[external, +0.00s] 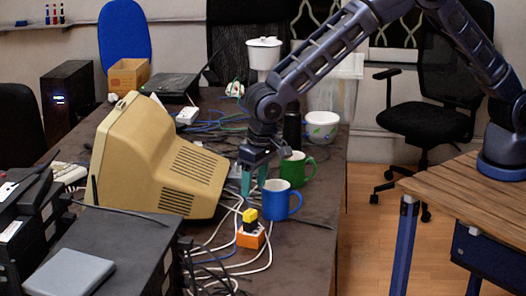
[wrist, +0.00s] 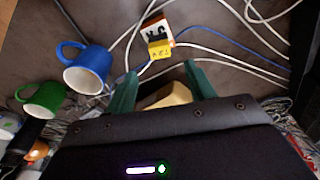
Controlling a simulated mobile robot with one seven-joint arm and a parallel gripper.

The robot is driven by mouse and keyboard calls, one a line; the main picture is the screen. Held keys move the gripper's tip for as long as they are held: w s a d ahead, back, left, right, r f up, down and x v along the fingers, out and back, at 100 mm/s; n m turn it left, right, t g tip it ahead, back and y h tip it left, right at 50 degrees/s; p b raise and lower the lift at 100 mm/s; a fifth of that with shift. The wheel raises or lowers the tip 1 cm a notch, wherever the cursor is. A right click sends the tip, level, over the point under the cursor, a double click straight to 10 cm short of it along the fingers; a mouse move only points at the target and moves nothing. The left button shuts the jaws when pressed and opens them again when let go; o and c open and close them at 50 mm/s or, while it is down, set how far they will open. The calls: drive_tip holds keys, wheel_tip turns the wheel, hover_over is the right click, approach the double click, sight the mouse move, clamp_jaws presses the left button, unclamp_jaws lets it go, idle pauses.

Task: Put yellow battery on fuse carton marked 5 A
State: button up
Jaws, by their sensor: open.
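The yellow battery (external: 250,215), a small block with dark marks, shows at the upper edge of an orange and white fuse carton (external: 251,238) on the dark table. It appears to rest on the carton. In the wrist view the battery (wrist: 159,50) overlaps the near end of the carton (wrist: 156,31); no rating can be read. My gripper (external: 254,190) points down above the table, behind the battery and left of the mugs. In the wrist view its teal fingers (wrist: 161,70) are apart, with the battery beyond their tips, and nothing is held.
A blue mug (external: 281,203) stands right of the carton, with a green mug (external: 296,168) behind it. A beige monitor (external: 160,160) is close on the left. White cables (external: 222,240) run around the carton. A white bowl (external: 321,127) stands farther back.

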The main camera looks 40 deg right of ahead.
drive_tip(key=shift+s+r, duration=0.1)
drive_tip(key=shift+r, duration=0.55)
